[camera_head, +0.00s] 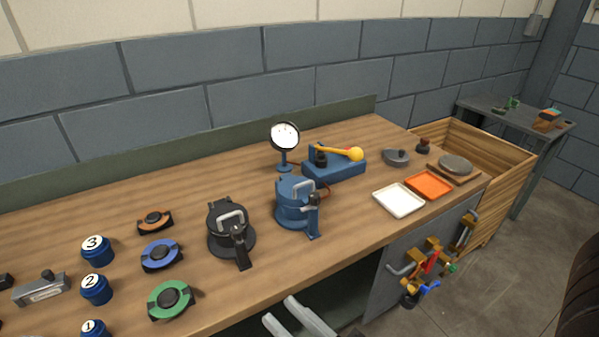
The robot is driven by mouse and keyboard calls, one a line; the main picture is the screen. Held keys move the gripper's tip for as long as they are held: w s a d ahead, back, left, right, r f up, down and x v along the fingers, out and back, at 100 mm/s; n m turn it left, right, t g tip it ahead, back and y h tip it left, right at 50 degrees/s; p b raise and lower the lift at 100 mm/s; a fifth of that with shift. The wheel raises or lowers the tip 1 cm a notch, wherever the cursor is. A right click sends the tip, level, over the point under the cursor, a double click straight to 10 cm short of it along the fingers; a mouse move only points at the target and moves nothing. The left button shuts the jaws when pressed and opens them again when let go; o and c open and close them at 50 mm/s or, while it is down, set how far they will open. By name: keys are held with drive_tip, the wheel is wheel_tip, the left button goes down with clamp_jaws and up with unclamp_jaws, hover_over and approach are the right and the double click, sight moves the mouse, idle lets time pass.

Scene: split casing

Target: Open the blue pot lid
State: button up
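The blue pot (291,213) stands upright on the wooden workbench, right of the middle of the head view. Its lid (289,186) sits down on the pot, with a pale loop handle (304,187) on top. A latch-like blue arm hangs down its front right side, with a dark knob near its top. My gripper (277,311) shows only in part at the bottom edge, below and in front of the bench edge. Its two pale fingers are apart with nothing visible between them, and it is well clear of the pot.
A similar black pot (229,243) stands close left of the blue pot. A round gauge (285,137) and a blue block with a yellow-knobbed lever (335,168) are behind. White (398,201) and orange (429,185) trays lie right. Bare bench lies in front of the pot.

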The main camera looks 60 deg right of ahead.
drive_tip(key=w+d+r+n+y+p, duration=0.1)
drive_tip(key=w+d+r+n+p, duration=0.1)
drive_tip(key=w+d+r, duration=0.55)
drive_tip(key=w+d+r+n+y+p, duration=0.1)
drive_tip(key=w+d+r+n+p, duration=0.3)
drive_tip(key=w+r, duration=0.65)
drive_tip(key=w+d+r+y+p, duration=0.1)
drive_tip(key=w+d+r, duration=0.6)
drive_tip(key=w, duration=0.4)
drive_tip(key=n+g+y+p, duration=0.1)
drive_tip(key=n+g+p, duration=0.2)
drive_tip(key=n+g, duration=1)
approach(299, 185)
drive_tip(key=w+m+g, duration=0.2)
drive_tip(key=m+g, duration=0.1)
drive_tip(key=f, duration=0.2)
drive_tip(key=w+f+b, duration=0.1)
drive_tip(key=f, duration=0.1)
drive_tip(key=shift+w+d+f, duration=0.2)
drive_tip(key=shift+f, duration=0.1)
drive_tip(key=shift+w+d+f, duration=0.1)
drive_tip(key=shift+f, duration=0.45)
drive_tip(key=shift+w+d+f, duration=0.1)
drive_tip(key=shift+f, duration=0.45)
